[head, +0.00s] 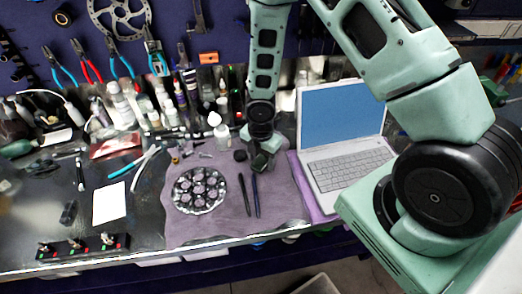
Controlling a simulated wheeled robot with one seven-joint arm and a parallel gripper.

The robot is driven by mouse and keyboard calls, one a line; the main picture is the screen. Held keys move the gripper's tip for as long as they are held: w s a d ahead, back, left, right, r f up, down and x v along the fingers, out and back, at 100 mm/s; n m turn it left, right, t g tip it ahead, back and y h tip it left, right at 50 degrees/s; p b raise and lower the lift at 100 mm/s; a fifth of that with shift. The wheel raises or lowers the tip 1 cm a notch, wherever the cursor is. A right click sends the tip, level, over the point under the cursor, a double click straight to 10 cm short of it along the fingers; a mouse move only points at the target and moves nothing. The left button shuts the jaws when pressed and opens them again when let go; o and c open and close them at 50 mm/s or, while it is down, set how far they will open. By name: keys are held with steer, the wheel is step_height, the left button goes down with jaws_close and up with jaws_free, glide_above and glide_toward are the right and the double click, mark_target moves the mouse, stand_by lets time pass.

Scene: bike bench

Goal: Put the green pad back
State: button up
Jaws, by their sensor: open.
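My gripper (262,158) is low over the purple cloth on the bench, near its back edge and left of the laptop. It is open and small in the picture, with its fingers pointing down. A small dark greenish block (258,164) shows at the fingertips. I cannot tell whether it is the green pad or part of my gripper. No other green pad can be made out clearly, and my arm hides part of the bench.
A purple cloth (220,226) bears a round metal tray (174,199) of dark round parts and two dark pens (249,195). An open laptop (345,172) stands right. Bottles (150,106) crowd the back. A white sheet (109,203) and switch box (78,246) lie left.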

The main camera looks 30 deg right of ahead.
mark_target(261, 160)
step_height(261, 160, up, 12)
steer(key=s+a+r+m, duration=0.6)
steer(key=s+r+m, duration=0.1)
steer(key=s, duration=0.3)
steer(key=s+a+r+m, duration=0.7)
steer(key=s+r+m, duration=0.1)
steer(key=s+r, duration=0.1)
steer(key=shift+s+r+y, duration=0.3)
steer(key=shift+s+r, duration=0.1)
steer(key=shift+s, duration=0.5)
step_height(261, 160, down, 10)
steer(key=b, duration=1)
steer(key=shift+f, duration=0.2)
